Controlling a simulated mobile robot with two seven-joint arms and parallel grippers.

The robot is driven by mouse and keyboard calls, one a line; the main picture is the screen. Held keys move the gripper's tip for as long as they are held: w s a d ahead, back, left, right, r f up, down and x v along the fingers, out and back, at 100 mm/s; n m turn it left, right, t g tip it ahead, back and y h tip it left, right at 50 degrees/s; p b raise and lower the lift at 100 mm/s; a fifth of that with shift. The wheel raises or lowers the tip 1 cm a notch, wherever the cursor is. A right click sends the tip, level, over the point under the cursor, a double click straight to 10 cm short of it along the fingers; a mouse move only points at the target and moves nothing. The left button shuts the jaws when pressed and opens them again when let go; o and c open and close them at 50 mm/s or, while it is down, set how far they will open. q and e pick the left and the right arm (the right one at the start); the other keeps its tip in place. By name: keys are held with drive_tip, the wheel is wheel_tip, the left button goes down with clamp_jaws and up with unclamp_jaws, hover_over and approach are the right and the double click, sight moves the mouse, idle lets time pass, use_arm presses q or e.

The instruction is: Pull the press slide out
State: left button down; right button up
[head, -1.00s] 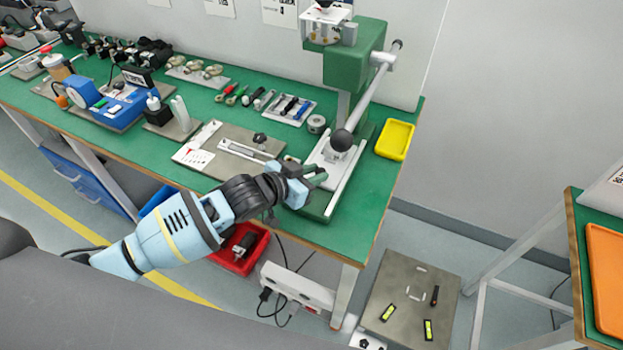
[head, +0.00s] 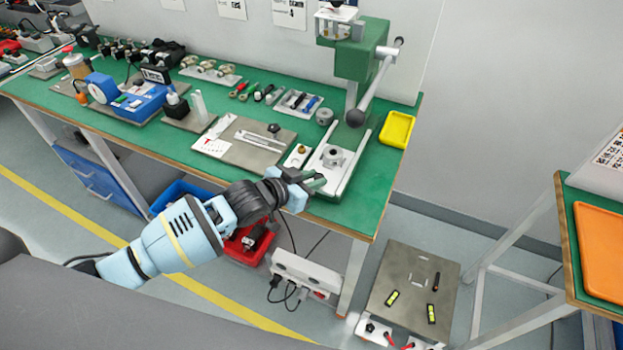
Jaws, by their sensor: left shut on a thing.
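The green press (head: 360,58) stands at the right end of the green bench. Its slide (head: 329,167) is a light plate with a round grey fixture (head: 333,157) on top, lying beside a pale rail on the press base. My left gripper (head: 314,183) is at the front end of the slide, near the bench's front edge. It is shut on the slide's front part, and its fingers hide most of the grip point. My right gripper is not in view.
The press lever with a dark ball (head: 355,118) hangs above the slide. A yellow tray (head: 397,130) lies to the right, and a grey plate with a slotted bar (head: 248,141) to the left. A red bin (head: 246,244) is under the bench.

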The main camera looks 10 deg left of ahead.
use_arm(q)
drive_tip(key=shift+f, duration=0.15)
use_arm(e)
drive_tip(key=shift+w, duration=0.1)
use_arm(q)
drive_tip(key=c, duration=1.3)
unclamp_jaws()
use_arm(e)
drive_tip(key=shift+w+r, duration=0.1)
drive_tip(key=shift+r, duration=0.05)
use_arm(q)
drive_tip(key=shift+o, duration=0.2)
drive_tip(key=v, duration=0.8)
drive_tip(key=shift+p, duration=0.35)
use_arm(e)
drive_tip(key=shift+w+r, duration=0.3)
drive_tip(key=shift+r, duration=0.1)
use_arm(q)
drive_tip(key=shift+d, duration=0.1)
